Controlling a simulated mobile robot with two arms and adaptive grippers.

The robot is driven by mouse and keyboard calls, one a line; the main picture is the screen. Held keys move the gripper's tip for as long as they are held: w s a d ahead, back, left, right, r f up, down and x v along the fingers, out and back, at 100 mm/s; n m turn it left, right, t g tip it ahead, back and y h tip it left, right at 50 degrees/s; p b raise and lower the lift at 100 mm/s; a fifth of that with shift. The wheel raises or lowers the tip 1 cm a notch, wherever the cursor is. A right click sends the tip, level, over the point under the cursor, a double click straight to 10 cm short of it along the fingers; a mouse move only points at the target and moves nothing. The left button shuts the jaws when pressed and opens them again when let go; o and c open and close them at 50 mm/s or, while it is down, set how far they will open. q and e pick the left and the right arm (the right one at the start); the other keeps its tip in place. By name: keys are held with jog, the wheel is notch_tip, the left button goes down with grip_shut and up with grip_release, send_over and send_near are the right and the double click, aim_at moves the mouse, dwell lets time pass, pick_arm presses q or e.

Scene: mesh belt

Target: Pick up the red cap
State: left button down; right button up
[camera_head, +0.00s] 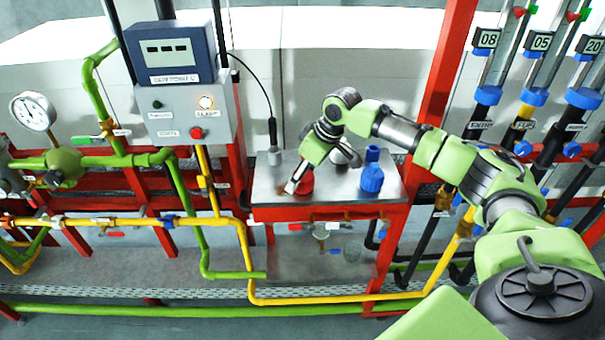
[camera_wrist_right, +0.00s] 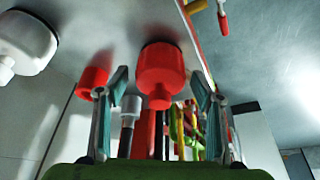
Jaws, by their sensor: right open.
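The red cap (camera_head: 306,184) stands on the grey metal table top, partly hidden by my right gripper in the head view. My right gripper (camera_head: 292,186) reaches down to the table's left part, right beside the cap. In the right wrist view the red cap (camera_wrist_right: 160,68), with a wide body and a narrower stub, shows between the two spread fingers of my right gripper (camera_wrist_right: 160,78). Gaps show on both sides of it; I cannot tell how deep it sits between them. My left gripper is not in view.
The wrist view shows a second red piece (camera_wrist_right: 92,83) and a white cap (camera_wrist_right: 28,42). Pipes and a control box (camera_head: 188,110) stand left.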

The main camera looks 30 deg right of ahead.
jog(key=c, duration=1.2)
jog(key=shift+r, duration=0.15)
